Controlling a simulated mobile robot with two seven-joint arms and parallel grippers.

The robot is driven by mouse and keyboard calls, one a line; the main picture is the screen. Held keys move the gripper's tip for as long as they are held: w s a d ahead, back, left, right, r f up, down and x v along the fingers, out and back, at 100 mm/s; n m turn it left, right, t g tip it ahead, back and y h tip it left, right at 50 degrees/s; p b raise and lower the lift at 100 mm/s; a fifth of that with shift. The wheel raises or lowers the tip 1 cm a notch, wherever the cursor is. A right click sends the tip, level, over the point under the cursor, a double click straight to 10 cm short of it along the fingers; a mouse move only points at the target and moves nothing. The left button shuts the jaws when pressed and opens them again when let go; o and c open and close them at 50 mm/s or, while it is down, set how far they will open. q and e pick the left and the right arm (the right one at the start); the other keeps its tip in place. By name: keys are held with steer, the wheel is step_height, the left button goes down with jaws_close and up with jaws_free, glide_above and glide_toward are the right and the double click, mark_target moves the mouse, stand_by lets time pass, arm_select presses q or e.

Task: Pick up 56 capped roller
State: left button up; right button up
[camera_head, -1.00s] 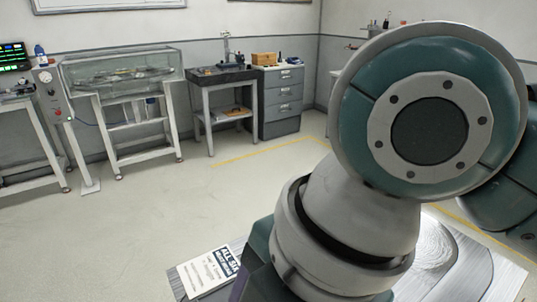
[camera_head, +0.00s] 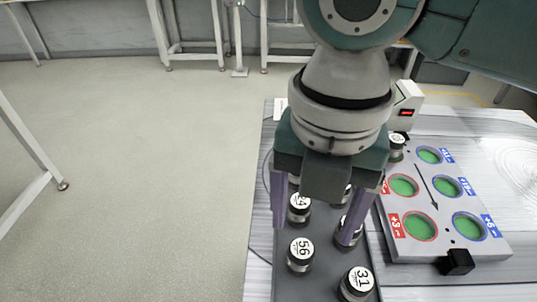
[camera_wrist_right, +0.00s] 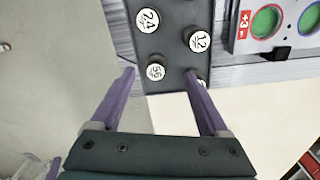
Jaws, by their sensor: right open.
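The roller marked 56 (camera_head: 300,254) stands upright on a dark grey tray (camera_head: 288,288), white cap up. In the right wrist view the 56 roller (camera_wrist_right: 155,72) shows between the fingertips. My right gripper (camera_head: 312,236) is open, its purple fingers pointing down over the tray; in the right wrist view its fingers (camera_wrist_right: 160,74) stand apart with nothing held. How high it is above the roller is hard to tell. My left gripper is not in view.
Rollers 24 (camera_head: 298,208), 31 (camera_head: 357,284) and 12 (camera_wrist_right: 198,40) stand close by on the tray. A grey board (camera_head: 408,250) with green-centred rings lies to the right, a black block (camera_head: 455,262) at its front edge. Open floor (camera_head: 130,180) lies left of the table.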

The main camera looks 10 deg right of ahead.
mark_target(302, 248)
steer(key=f, duration=0.3)
steer(key=a+f, duration=0.1)
steer(key=shift+s+f+b, duration=0.3)
steer(key=shift+s+f, duration=0.05)
steer(key=shift+f, duration=0.4)
jaws_close()
